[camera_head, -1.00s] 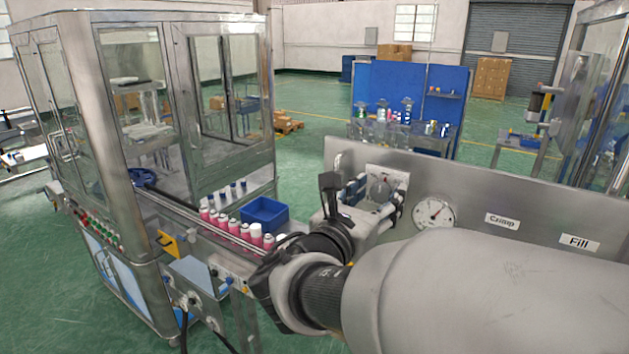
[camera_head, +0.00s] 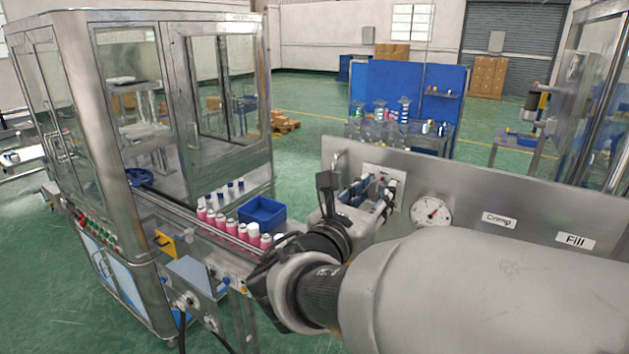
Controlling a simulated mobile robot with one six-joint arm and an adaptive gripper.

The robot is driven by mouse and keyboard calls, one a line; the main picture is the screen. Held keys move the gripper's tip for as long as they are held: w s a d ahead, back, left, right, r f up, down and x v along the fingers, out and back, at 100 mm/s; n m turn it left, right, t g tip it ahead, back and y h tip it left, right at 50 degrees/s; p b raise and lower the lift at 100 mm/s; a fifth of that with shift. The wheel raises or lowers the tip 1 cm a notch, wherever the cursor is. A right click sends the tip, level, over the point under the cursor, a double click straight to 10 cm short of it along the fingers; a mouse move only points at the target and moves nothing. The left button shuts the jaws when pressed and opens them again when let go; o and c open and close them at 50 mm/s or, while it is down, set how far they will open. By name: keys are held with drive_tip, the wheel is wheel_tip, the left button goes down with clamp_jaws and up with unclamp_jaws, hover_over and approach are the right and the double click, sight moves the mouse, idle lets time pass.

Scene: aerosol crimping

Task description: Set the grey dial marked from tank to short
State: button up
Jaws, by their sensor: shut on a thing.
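My gripper (camera_head: 374,191) is at the steel panel (camera_head: 465,190), in front of a pale label plate (camera_head: 384,176) at the panel's left part. Its fingers are shut on the grey dial there. The fingers hide nearly all of the dial, so its pointer and setting cannot be read. The marks on the plate are too small and too covered to read.
Right of my gripper the panel bears a round white gauge (camera_head: 431,212), a "Crimp" label (camera_head: 499,220) and a "Fill" label (camera_head: 575,240). At left, pink cans (camera_head: 232,228) and a blue bin (camera_head: 262,213) stand by a glazed machine (camera_head: 190,100).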

drive_tip(key=shift+b, duration=0.3)
drive_tip(key=m+b, duration=0.2)
drive_tip(key=b, duration=0.1)
drive_tip(key=m+b, duration=0.2)
drive_tip(key=b, duration=0.1)
drive_tip(key=shift+f, duration=0.3)
drive_tip(key=m+b, duration=0.3)
drive_tip(key=b, duration=0.1)
drive_tip(key=shift+d, duration=0.1)
drive_tip(key=shift+r+m+b, duration=0.2)
drive_tip(key=shift+m+b, duration=0.8)
drive_tip(key=shift+b, duration=0.05)
drive_tip(key=o, duration=1.1)
drive_tip(key=shift+c, duration=0.2)
drive_tip(key=shift+s, duration=0.1)
